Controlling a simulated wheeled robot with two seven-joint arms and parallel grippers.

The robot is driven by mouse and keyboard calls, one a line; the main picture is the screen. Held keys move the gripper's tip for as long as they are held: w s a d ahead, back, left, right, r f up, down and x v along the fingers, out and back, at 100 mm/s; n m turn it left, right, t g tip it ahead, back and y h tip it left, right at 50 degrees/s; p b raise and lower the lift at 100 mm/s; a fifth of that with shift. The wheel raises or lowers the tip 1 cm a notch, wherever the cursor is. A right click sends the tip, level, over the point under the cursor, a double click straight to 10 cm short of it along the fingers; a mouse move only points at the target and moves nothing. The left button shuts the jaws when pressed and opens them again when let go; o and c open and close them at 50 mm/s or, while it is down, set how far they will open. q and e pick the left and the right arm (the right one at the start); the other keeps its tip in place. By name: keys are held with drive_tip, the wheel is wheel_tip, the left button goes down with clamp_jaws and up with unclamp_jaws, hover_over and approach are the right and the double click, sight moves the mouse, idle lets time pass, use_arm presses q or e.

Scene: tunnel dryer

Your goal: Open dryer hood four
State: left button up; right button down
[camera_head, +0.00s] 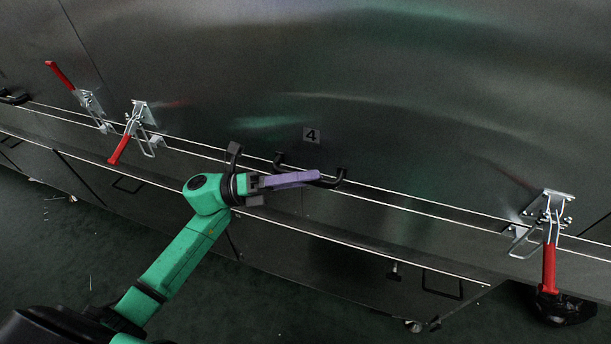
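Dryer hood four is the large dark metal panel (400,120) with a small "4" label (311,136). Its lower edge lies along the bright rails, and it looks closed. A black bar handle (341,175) is fixed near that edge below the label. My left gripper (318,177), on a green arm, has purple fingers lying in front of the handle and hiding its middle. I see the fingers nearly edge-on, so I cannot tell whether they are open, or whether they touch the handle. My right gripper is out of view.
Toggle clamps with red handles line the seam: one (118,149) left of my gripper points down, one (549,268) at the right points down, and one (61,76) at the far left points up. Lower panels with thin handles (441,292) lie below. The dark floor (290,310) is mostly clear.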

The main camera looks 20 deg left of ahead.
use_arm(q)
clamp_jaws()
idle(1.2)
